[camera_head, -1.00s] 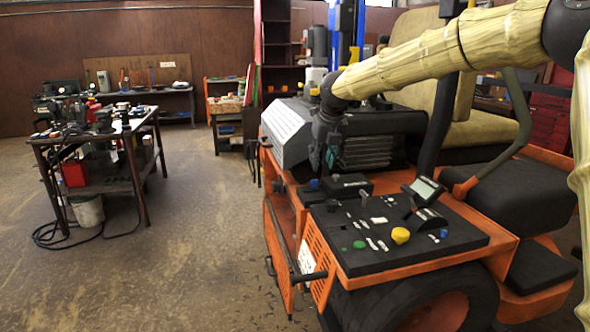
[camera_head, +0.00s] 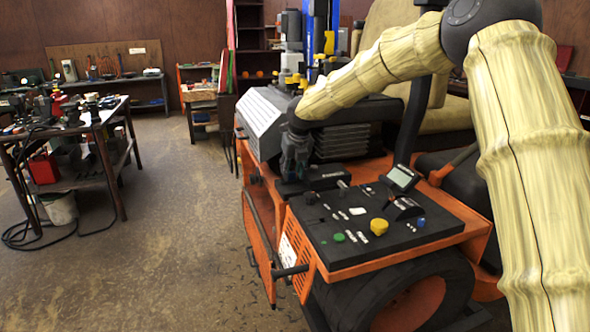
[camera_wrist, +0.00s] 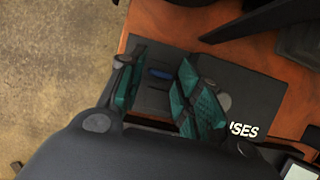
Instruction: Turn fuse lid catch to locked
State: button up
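The black fuse box lid (camera_head: 325,176) sits on the orange mower body, behind the control panel. In the wrist view, the lid (camera_wrist: 255,98) carries white lettering, of which "USES" shows. A small blue catch (camera_wrist: 160,73) lies at the lid's end, between and beyond my fingertips. My gripper (camera_wrist: 155,92) has teal finger pads that stand apart, with nothing clearly held. In the head view, my gripper (camera_head: 292,172) points down at the left end of the lid and hides the catch. I cannot tell whether the fingers touch the catch.
The control panel (camera_head: 375,228) in front holds a yellow knob (camera_head: 379,227), a green button (camera_head: 338,237) and a small display (camera_head: 403,178). A grey slatted cover (camera_head: 262,122) stands behind my gripper. Floor is open to the left, towards a cluttered workbench (camera_head: 105,130).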

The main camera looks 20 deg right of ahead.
jog(key=shift+w+a+f, duration=0.2)
jog(key=shift+w+f, duration=0.1)
jog(key=shift+f, duration=0.15)
jog(key=shift+s+d, duration=0.15)
jog(key=shift+d, duration=0.1)
jog(key=shift+a, duration=0.1)
jog(key=c, duration=0.7)
jog(key=shift+c, duration=0.2)
